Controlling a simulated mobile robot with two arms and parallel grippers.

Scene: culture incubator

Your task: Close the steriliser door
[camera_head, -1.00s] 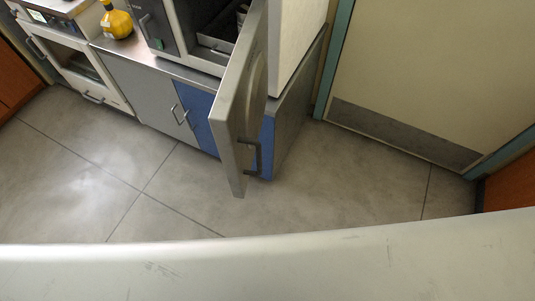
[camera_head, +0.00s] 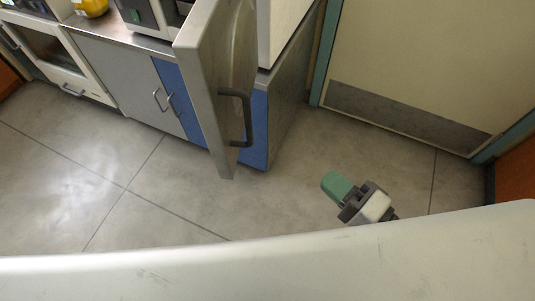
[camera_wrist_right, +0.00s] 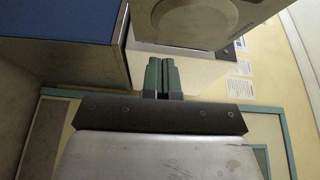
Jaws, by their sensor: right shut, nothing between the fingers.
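The steriliser door (camera_head: 203,85) is a grey metal panel that stands wide open, swung out toward me, with a dark bar handle (camera_head: 243,120) on its face. The steriliser (camera_head: 150,18) sits on the counter behind it and is mostly cut off at the top. My left gripper is not in view.
A steel counter (camera_head: 100,28) with grey and blue cabinet doors (camera_head: 172,92) runs along the wall. A yellow bottle (camera_head: 91,7) stands on it. A closed room door (camera_head: 410,60) is at the right. The floor (camera_head: 100,160) is clear.

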